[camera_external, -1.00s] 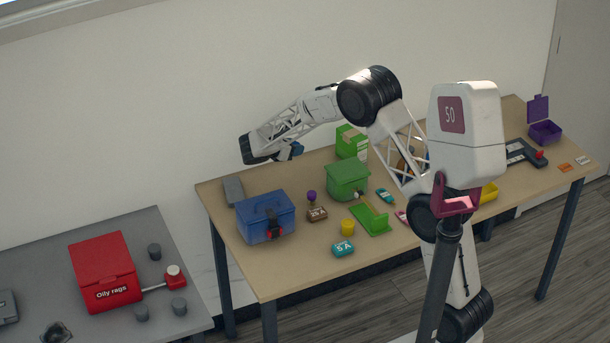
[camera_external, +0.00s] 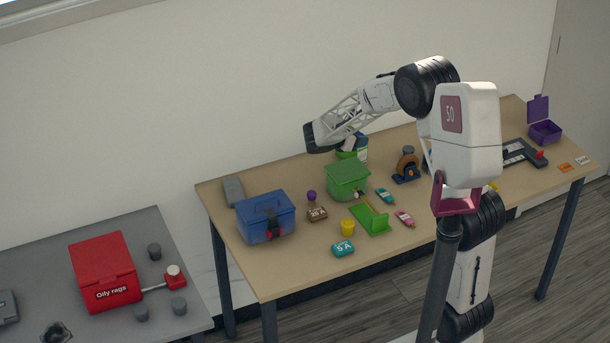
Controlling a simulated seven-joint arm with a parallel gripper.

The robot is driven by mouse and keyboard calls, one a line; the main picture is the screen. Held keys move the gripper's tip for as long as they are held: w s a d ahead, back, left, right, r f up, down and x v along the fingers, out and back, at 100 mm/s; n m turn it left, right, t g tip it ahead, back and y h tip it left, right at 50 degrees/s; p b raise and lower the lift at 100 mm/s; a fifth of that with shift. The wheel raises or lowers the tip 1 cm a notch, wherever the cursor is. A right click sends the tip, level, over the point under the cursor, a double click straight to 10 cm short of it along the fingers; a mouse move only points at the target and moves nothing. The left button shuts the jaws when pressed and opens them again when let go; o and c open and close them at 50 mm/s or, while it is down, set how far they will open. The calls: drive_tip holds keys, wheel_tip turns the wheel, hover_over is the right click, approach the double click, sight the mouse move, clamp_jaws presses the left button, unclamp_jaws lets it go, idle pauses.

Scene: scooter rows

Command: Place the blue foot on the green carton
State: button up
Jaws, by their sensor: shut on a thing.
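The green carton (camera_external: 361,151), with a white panel, stands at the back of the wooden table behind the green box. My gripper (camera_external: 349,143) is over the carton in this view and covers much of its upper part. It is shut on the blue foot (camera_external: 357,136), of which only a little blue shows at the fingertips. I cannot tell whether the foot touches the carton's top or is held just above it.
The green lidded box (camera_external: 347,180) stands just in front of the carton. The blue toolbox (camera_external: 266,217) is at the front left of the table (camera_external: 300,270). Small items lie across the middle.

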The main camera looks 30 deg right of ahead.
drive_tip(key=shift+s+d+r, duration=0.2)
drive_tip(key=shift+s+d, duration=0.55)
drive_tip(key=shift+s, duration=0.05)
drive_tip(key=shift+s+d+r, duration=0.2)
drive_tip(key=shift+s+d, duration=0.55)
drive_tip(key=shift+w, duration=0.15)
drive_tip(key=w, duration=0.5)
drive_tip(key=w+d+f, duration=0.1)
drive_tip(key=w, duration=0.4)
drive_tip(key=w+d, duration=0.1)
drive_tip(key=w, duration=0.4)
drive_tip(key=shift+w+f, duration=0.25)
drive_tip(key=shift+w, duration=0.05)
drive_tip(key=shift+f, duration=0.1)
drive_tip(key=shift+f, duration=1.7)
drive_tip(key=shift+f, duration=0.1)
drive_tip(key=o, duration=0.9)
